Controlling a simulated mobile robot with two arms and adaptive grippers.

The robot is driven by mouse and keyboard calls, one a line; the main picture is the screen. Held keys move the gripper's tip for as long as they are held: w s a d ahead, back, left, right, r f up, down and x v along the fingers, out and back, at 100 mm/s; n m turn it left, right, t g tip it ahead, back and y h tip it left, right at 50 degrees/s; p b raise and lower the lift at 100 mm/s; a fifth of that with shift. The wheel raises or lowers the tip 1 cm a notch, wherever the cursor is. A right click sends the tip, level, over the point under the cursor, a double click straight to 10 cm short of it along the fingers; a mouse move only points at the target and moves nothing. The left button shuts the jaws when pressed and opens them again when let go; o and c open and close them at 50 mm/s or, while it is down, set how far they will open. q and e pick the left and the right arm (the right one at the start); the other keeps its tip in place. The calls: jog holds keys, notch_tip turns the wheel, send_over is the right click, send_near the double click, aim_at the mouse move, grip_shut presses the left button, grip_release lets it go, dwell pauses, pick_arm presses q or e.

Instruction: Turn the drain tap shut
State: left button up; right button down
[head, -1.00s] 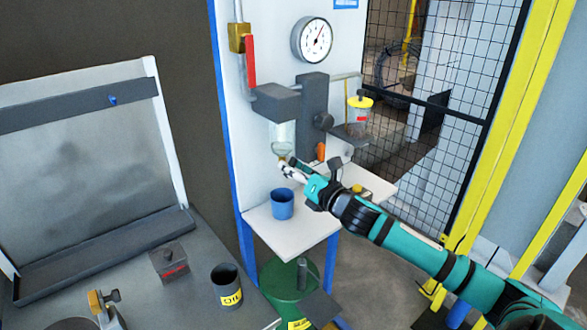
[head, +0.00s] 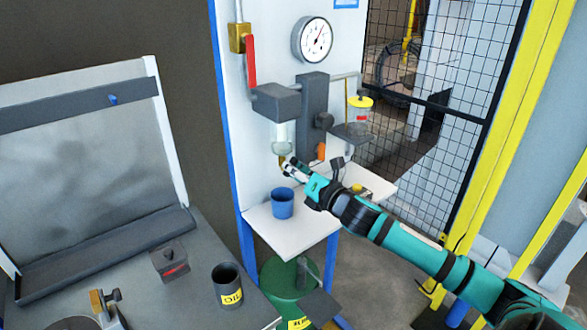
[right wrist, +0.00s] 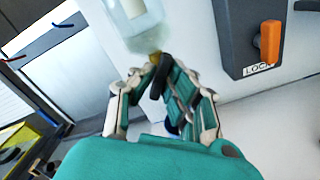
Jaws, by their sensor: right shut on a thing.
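The drain tap is a small brass fitting (head: 283,160) under the clear bowl (head: 282,138) of a dark grey unit on the white panel. In the right wrist view the brass tap (right wrist: 154,57) sits at the bowl's lower end, with a black lever (right wrist: 161,76) hanging from it. My right gripper (head: 288,167) is at the tap, its fingers shut on the black lever. In the right wrist view the right gripper's fingertips (right wrist: 156,74) meet around the lever and partly hide it. My left gripper is not in view.
A blue cup (head: 283,203) stands on the white shelf (head: 300,233) below the tap. An orange lock knob (right wrist: 270,42) is on the panel to the right. A gauge (head: 312,40) and red lever (head: 250,62) are above. A green drum (head: 280,285) stands under the shelf.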

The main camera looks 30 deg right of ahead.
jog(key=m+p, duration=0.3)
jog(key=m, duration=0.7)
jog(key=shift+m, duration=0.3)
dwell(0.4)
jog(key=c, duration=1.4)
grip_release()
jog(key=shift+o, duration=0.2)
jog(key=s, duration=0.8)
jog(key=shift+d, duration=0.35)
